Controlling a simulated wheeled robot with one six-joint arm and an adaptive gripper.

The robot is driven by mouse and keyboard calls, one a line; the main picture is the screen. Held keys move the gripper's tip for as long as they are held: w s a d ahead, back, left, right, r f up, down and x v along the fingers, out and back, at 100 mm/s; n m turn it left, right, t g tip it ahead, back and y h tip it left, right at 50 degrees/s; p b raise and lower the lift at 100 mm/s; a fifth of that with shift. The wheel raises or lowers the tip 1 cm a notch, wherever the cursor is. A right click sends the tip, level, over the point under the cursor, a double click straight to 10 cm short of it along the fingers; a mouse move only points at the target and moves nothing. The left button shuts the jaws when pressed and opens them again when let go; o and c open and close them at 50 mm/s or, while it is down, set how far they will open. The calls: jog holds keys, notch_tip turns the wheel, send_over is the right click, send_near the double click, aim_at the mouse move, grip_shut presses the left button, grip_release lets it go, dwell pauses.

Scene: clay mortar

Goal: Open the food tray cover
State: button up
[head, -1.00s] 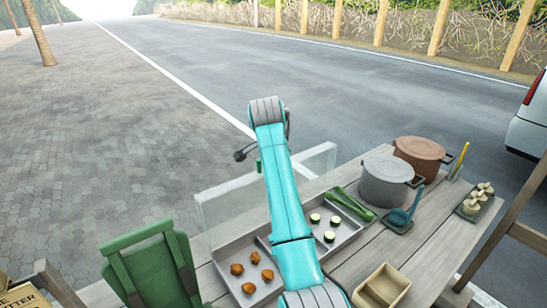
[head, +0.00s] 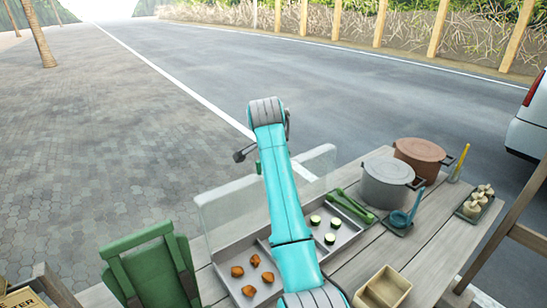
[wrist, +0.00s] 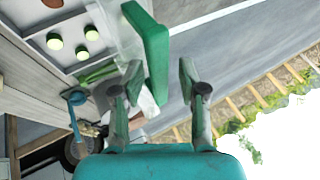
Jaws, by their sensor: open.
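The food tray cover (head: 228,205) is a clear panel standing raised along the far side of the metal food tray (head: 226,270). The tray is uncovered, with brown pieces in its left part and green slices in its right part. The cover's green handle (wrist: 150,50) shows in the wrist view, with a small bit of it beside my arm in the head view. My gripper (wrist: 160,85) is open in the wrist view. The handle's lower end appears between the fingers, but I cannot tell whether they touch it.
A grey pot (head: 386,183) and a brown pot (head: 418,160) stand right of the tray. A blue ladle (head: 400,217) lies near them. A wooden box (head: 382,290) is at the front. A green chair (head: 150,265) stands left. Open road lies beyond.

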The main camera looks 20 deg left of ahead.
jog(key=v, duration=1.1)
jog(key=shift+r, duration=0.35)
jog(key=shift+s+d, duration=0.15)
